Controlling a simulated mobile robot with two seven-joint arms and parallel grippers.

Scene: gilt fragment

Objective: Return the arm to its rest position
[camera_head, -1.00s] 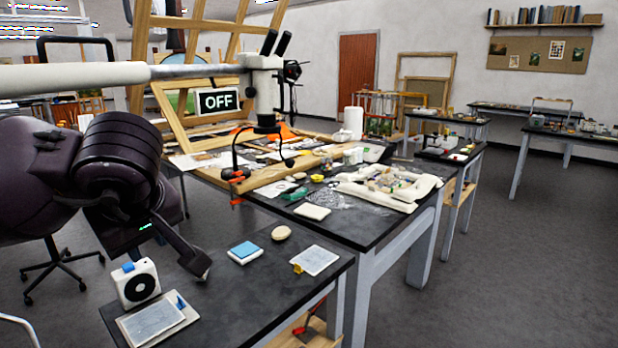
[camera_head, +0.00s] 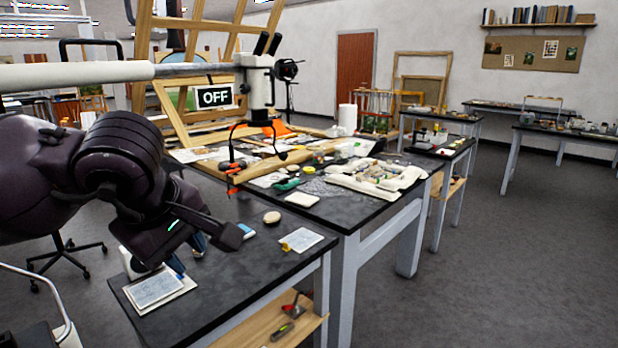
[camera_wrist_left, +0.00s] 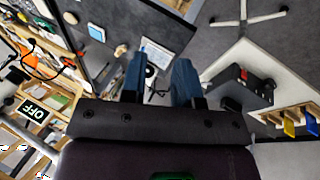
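My left arm comes in from the left of the head view, dark purple and bent. Its gripper (camera_head: 187,254) hangs over the left part of the near black table (camera_head: 235,285). In the left wrist view the gripper (camera_wrist_left: 159,82) shows two blue fingers standing apart with a visible gap. Nothing is held between them; a pale card and a round dark-faced device show beyond the gap. My right gripper is not in view.
A pale tablet (camera_head: 155,288) lies below the gripper. A round beige piece (camera_head: 272,217) and a white card (camera_head: 302,240) lie farther right. Open floor (camera_head: 480,270) lies right.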

